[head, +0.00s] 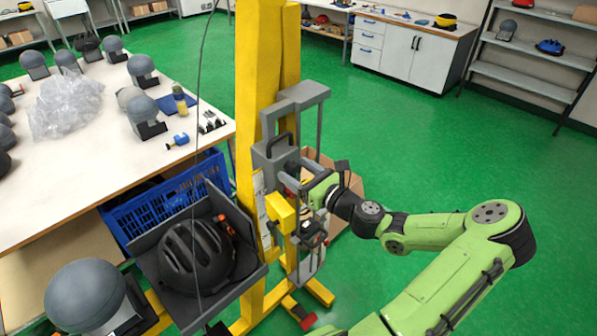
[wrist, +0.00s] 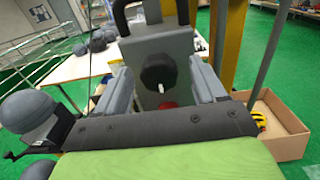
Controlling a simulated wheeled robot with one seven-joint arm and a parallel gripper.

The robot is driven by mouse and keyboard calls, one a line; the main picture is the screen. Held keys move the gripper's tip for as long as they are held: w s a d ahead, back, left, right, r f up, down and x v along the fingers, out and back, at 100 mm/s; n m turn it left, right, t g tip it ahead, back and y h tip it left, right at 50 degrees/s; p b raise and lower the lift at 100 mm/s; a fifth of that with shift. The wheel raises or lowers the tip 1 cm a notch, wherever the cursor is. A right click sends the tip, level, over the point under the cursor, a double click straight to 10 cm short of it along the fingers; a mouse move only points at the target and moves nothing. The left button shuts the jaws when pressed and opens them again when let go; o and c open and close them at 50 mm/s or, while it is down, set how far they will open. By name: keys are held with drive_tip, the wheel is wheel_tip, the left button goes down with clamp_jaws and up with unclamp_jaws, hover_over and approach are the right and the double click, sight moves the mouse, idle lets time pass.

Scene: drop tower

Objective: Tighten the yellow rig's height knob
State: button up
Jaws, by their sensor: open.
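The yellow rig (head: 257,75) stands upright in the middle of the head view. A grey carriage block (head: 266,160) with a black handle sits on its column. In the wrist view a round black knob (wrist: 158,72) with a small white mark sticks out of the grey block (wrist: 150,52). My gripper (wrist: 163,82) is open, with one grey finger on each side of the knob. Gaps show between the knob and both fingers. In the head view my gripper (head: 302,175) is at the carriage's right side and the knob is mostly hidden there.
A black helmet (head: 195,258) lies in a grey tray left of the column. A yellow box (head: 281,213) sits below the carriage. A cardboard box (wrist: 280,128) stands on the floor at the right. A white table (head: 150,175) with several grey headforms is at the left.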

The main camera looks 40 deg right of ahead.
drive_tip(key=shift+c, duration=0.5)
drive_tip(key=c, duration=1)
drive_tip(key=shift+o, duration=0.2)
drive_tip(key=shift+n, duration=0.3)
drive_tip(key=n, duration=0.3)
drive_tip(key=shift+n+b, duration=0.3)
drive_tip(key=n+b, duration=0.1)
drive_tip(key=n, duration=0.3)
drive_tip(key=shift+f+n+b, duration=0.1)
drive_tip(key=shift+n+b, duration=0.2)
drive_tip(key=shift+b, duration=0.1)
drive_tip(key=n+b, duration=0.2)
drive_tip(key=n, duration=0.2)
drive_tip(key=shift+n+b, duration=0.3)
drive_tip(key=shift+b, duration=0.1)
drive_tip(key=n+b, duration=0.3)
drive_tip(key=n, duration=0.1)
drive_tip(key=shift+n+b, duration=0.3)
